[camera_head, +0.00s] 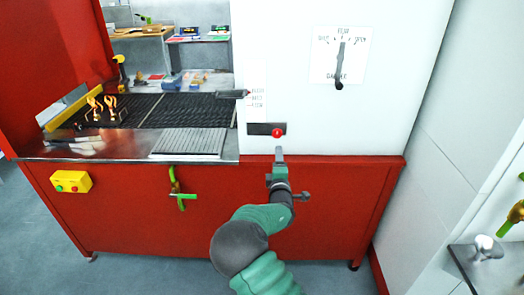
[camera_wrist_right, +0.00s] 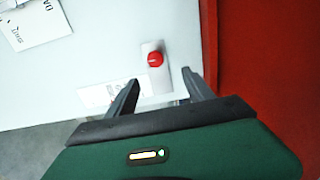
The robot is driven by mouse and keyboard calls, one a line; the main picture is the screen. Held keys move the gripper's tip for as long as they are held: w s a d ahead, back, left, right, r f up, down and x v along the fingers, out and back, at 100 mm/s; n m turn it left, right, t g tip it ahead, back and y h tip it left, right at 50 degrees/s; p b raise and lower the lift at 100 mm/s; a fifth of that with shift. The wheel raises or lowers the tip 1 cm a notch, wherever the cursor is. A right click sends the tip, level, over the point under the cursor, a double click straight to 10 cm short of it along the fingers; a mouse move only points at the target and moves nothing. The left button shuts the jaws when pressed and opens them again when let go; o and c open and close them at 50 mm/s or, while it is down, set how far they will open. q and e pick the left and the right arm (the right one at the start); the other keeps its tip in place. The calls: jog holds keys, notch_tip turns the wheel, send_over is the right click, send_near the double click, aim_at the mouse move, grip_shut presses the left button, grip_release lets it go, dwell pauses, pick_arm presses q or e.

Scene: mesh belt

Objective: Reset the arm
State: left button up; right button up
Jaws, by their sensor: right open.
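My right arm comes up from the bottom of the head view. Its green and grey gripper (camera_head: 279,153) is just below a red knob (camera_head: 277,132) on a dark plate on the white panel. In the right wrist view, the two fingers of the right gripper (camera_wrist_right: 161,78) are spread with nothing between them. The red knob (camera_wrist_right: 155,59) shows just beyond the fingertips; I cannot tell the exact gap. My left gripper is not in view.
A dark mesh belt (camera_head: 190,110) with flames at its left end runs left of the panel. A dial with a lever (camera_head: 340,70) is higher on the panel. The red cabinet (camera_head: 130,220) carries a yellow button box (camera_head: 71,181) and a green-handled valve (camera_head: 180,193).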

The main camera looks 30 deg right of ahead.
jog(key=s+a+f+m+g+y, duration=0.4)
jog(key=s+a+f+m+g, duration=0.2)
jog(key=s+a+f+m, duration=0.35)
jog(key=s+a+m+g+y, duration=0.1)
jog(key=s+a+g+y, duration=0.1)
jog(key=s+a, duration=0.6)
jog(key=s+a+f+m+g+y, duration=0.1)
jog(key=s+a+g+y, duration=0.2)
jog(key=s+a, duration=0.6)
jog(key=s+g, duration=0.1)
jog(key=s, duration=0.7)
jog(key=shift+g, duration=0.3)
jog(key=shift+s+d+f+m, duration=0.1)
jog(key=shift+d+m, duration=0.15)
jog(key=shift+d, duration=0.15)
jog(key=shift+a, duration=0.25)
